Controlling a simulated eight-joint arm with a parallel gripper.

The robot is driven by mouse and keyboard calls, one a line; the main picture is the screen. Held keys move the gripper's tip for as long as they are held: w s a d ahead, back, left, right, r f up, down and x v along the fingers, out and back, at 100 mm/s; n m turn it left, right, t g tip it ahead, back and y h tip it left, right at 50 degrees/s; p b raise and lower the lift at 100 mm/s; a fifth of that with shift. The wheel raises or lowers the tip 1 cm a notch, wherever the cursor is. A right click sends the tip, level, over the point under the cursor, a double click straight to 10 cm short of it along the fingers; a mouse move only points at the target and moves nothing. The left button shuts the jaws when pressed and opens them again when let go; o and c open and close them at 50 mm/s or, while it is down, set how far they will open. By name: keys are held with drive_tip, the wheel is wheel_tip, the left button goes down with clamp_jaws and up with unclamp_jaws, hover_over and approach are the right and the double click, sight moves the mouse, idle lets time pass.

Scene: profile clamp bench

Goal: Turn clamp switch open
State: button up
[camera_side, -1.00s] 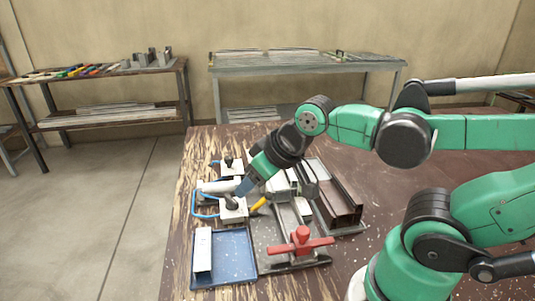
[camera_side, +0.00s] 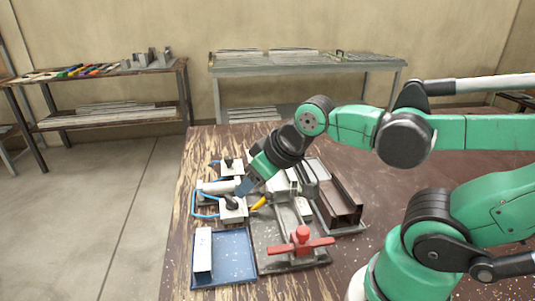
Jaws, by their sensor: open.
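The clamp bench fixture (camera_side: 270,232) stands on the worn brown table, with a red handle (camera_side: 302,241) at its front end. A small box with a dark knob (camera_side: 232,203), which looks like the clamp switch, stands at its left, with a blue hose beside it. A yellow lever or part (camera_side: 259,203) lies just right of that box. My gripper (camera_side: 246,189) points down and left, its tip close above and right of the knob. The gap between its fingers is too small to make out, and I cannot tell whether it touches the knob.
A blue tray (camera_side: 238,258) with a white block (camera_side: 202,252) lies at the table's front left. A second knobbed box (camera_side: 230,167) stands behind the switch. Brown profiles (camera_side: 340,202) lie right of the fixture. The table's right side is clear except for my arm.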

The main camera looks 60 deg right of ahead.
drive_tip(key=m+g, duration=0.3)
drive_tip(key=g, duration=0.4)
hover_over(231, 198)
drive_tip(key=f, duration=0.3)
drive_tip(key=shift+s+a+f, duration=0.15)
drive_tip(key=shift+s+f, duration=0.1)
drive_tip(key=shift+f, duration=0.05)
drive_tip(key=shift+w+f, duration=0.2)
drive_tip(key=shift+f, duration=3)
clamp_jaws()
